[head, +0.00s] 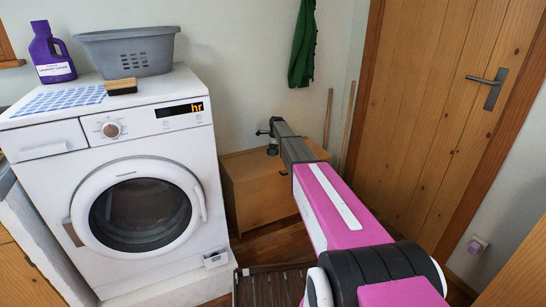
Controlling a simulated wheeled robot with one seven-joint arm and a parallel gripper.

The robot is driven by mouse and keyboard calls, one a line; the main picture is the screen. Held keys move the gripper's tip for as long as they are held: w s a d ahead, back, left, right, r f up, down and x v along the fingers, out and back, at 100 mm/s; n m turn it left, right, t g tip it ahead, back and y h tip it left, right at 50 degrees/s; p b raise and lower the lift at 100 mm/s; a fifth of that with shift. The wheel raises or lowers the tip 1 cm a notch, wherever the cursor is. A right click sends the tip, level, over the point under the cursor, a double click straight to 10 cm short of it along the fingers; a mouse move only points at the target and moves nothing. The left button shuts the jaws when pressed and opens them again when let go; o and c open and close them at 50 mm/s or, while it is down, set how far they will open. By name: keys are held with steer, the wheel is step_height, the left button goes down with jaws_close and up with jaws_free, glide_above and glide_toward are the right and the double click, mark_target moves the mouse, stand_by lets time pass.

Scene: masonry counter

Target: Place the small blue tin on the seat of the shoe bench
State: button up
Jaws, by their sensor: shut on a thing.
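My gripper (267,138) is small and far off at the end of my outstretched pink and grey arm in the head view. It is over the top of a low brown wooden piece against the back wall, which I take for the shoe bench (256,198). My gripper is shut on a small dark thing. I take it for the small blue tin, but its colour and outline do not show clearly. I cannot tell whether it touches the seat. My arm hides the right part of the bench.
A white washing machine (88,175) stands left of the bench, with a grey basin (128,52), a purple bottle (50,55) and a brush (121,87) on top. A dark slatted piece (268,288) lies low in front. A wooden door (440,110) is at right.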

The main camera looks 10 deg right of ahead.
mark_target(273, 159)
steer(key=shift+f, duration=2)
steer(key=o, duration=1.1)
steer(key=shift+f, duration=0.1)
steer(key=r, duration=0.4)
steer(key=d+r, duration=0.1)
steer(key=r, duration=0.7)
steer(key=shift+s+d, duration=0.25)
steer(key=s+f+n, duration=0.1)
steer(key=s+n, duration=0.5)
steer(key=s, duration=1.3)
steer(key=s+a+f+n+h, duration=0.1)
steer(key=s+n, duration=0.6)
steer(key=s, duration=1.2)
steer(key=s+f+n, duration=0.1)
steer(key=s+n, duration=0.6)
steer(key=s, duration=1.1)
steer(key=shift+s+a+f, duration=0.2)
steer(key=shift+s+a, duration=0.1)
steer(key=shift+s, duration=0.1)
